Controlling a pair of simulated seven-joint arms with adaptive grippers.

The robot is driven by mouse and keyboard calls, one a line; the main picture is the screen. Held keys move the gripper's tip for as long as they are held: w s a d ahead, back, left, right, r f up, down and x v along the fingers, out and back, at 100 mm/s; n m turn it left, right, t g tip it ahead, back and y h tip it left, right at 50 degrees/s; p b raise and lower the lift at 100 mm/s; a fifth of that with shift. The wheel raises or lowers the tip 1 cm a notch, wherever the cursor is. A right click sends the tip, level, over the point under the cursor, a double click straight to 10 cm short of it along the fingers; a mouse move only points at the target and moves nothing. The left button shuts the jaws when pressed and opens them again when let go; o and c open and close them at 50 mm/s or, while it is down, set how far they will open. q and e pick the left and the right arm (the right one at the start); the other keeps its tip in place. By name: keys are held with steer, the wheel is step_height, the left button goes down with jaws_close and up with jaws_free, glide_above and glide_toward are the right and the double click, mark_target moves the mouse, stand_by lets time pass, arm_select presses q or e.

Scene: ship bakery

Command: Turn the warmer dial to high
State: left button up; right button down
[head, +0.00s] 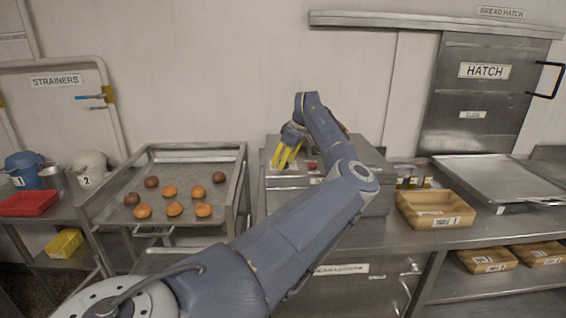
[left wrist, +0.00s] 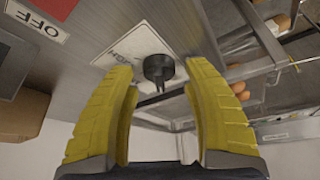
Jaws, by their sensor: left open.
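The black warmer dial (left wrist: 158,67) sits on a white label plate (left wrist: 133,42) on the steel face of the warmer. Lettering on the plate, upper left of the dial, appears to read HIGH. A narrow part of the dial points down in the left wrist view. My left gripper (left wrist: 160,76) is open, its yellow fingers on either side of the dial with a gap at each side. In the head view my left gripper (head: 287,156) is over the front of the warmer (head: 372,172), and the dial is hidden there. My right gripper is not in view.
In the head view a rack tray (head: 190,157) of buns stands left of the warmer.

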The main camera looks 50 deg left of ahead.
arm_select(q)
steer(key=shift+c, duration=0.3)
jaws_close()
steer(key=shift+m, duration=0.3)
steer(key=m+t, duration=0.1)
steer(key=m, duration=0.3)
steer(key=shift+t, duration=0.4)
steer(key=m+t, duration=0.2)
steer(key=m, duration=0.3)
steer(key=shift+w, duration=0.1)
steer(key=m+t+h, duration=0.1)
steer(key=m, duration=0.2)
steer(key=m+t+h, duration=0.1)
steer(key=m, duration=0.3)
steer(key=shift+m, duration=0.3)
steer(key=m, duration=0.1)
steer(key=m+h, duration=0.1)
steer(key=m, duration=0.1)
steer(key=shift+w+d+m+t+h, duration=0.1)
steer(key=shift+m+t+h, duration=0.2)
steer(key=shift+d+m+h, duration=0.1)
steer(key=shift+m+h, duration=0.5)
steer(key=shift+m, duration=1.1)
